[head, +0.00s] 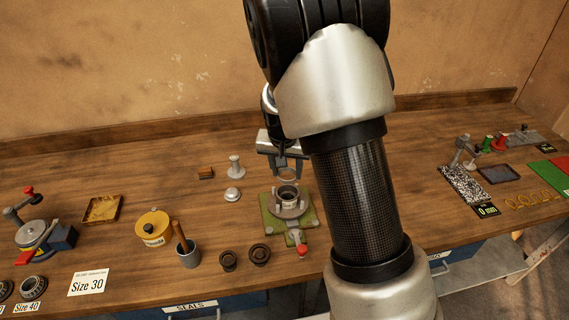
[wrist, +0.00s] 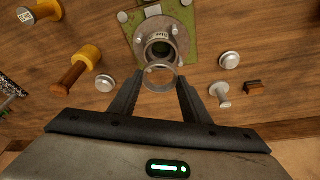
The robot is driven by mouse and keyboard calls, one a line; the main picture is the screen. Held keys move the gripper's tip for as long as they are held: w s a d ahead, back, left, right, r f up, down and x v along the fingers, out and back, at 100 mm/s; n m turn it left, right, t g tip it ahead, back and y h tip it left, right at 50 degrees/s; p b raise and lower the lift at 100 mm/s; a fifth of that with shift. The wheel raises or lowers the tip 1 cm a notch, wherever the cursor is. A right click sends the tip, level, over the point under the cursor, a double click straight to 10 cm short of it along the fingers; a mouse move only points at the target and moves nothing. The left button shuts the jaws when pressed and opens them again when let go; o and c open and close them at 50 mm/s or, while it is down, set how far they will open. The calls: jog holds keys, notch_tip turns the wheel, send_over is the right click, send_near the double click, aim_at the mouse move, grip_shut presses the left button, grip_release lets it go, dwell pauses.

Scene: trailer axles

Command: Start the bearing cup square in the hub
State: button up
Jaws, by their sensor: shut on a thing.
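My gripper (head: 287,174) is above and just behind the hub on the bench. It is shut on the bearing cup (wrist: 160,79), a thin bright ring held between the fingertips; the gripper also shows in the wrist view (wrist: 158,84). The hub (head: 289,201) is a grey flanged part on a green fixture (head: 275,222), with its dark bore facing up. In the wrist view the hub (wrist: 162,32) lies beyond the cup, and the cup overlaps its near edge in the picture. The cup appears apart from the hub, above it and offset from the bore.
A silver disc (head: 232,194) and a flanged silver driver (head: 235,166) stand left of the fixture. Two dark round parts (head: 259,254) lie in front. A grey pot (head: 188,254) with a wooden handle and a yellow tin (head: 153,228) are further left. A red-tipped lever (head: 302,250) projects forward.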

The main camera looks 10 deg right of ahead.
jog(key=shift+s+f, duration=0.1)
jog(key=shift+d+f+b, duration=0.1)
jog(key=shift+f+b, duration=2.1)
jog(key=shift+f, duration=0.45)
jog(key=shift+f+b, duration=0.35)
jog(key=o, duration=1.1)
jog(key=shift+o, duration=0.2)
jog(key=shift+r, duration=0.1)
